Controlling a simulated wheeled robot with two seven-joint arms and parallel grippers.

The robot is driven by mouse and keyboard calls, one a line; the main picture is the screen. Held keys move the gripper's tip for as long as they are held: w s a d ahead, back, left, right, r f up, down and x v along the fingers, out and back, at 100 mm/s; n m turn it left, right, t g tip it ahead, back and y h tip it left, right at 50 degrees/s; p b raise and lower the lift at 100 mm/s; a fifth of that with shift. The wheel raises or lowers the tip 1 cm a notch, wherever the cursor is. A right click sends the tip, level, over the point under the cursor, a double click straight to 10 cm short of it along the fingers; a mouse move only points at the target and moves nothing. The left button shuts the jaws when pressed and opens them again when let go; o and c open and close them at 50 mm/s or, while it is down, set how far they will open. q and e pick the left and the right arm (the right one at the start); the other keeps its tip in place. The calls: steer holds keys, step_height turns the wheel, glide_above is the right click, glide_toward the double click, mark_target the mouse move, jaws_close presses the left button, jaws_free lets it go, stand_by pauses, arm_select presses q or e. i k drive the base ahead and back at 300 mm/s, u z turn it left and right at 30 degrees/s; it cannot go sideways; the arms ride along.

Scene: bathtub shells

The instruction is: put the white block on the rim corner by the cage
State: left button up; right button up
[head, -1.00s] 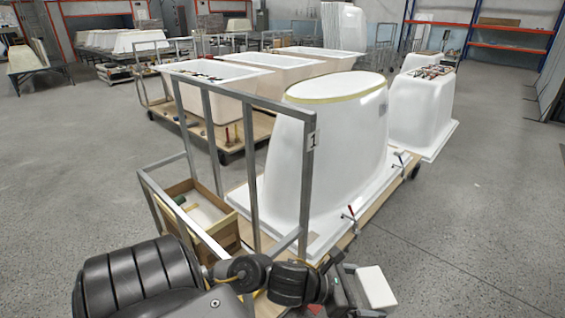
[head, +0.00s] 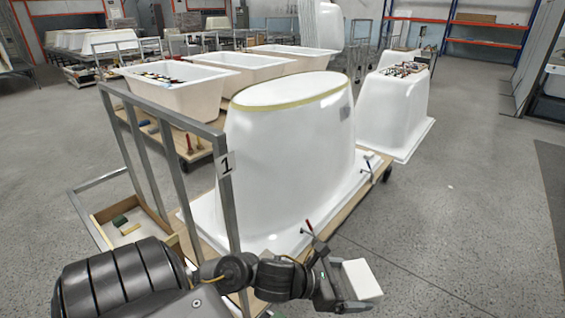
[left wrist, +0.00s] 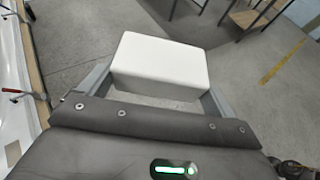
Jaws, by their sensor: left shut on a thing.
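My left gripper (head: 342,284) is shut on the white block (head: 363,280) and holds it in the air in front of the cart. In the left wrist view the block (left wrist: 160,62) sits between the two grey fingers (left wrist: 158,88), with floor behind it. The upturned white tub (head: 290,150) stands on the cart with its flat rim (head: 285,243) spread around its base. The grey metal cage (head: 226,200) with a "1" label stands at the tub's left. The rim's near corner by the cage is partly hidden behind the cage post and my arm. The block is apart from the rim, to its right and nearer me.
A red-handled clamp (head: 308,228) stands on the rim's near edge, close to my gripper; another (head: 370,166) is farther along. More tubs (head: 172,92) stand behind. The floor (head: 460,240) at right is clear.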

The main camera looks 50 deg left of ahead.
mark_target(264, 257)
steer(key=i, duration=1.85)
steer(key=u, duration=0.9)
steer(key=i, duration=1.8)
steer(key=u, duration=2.7)
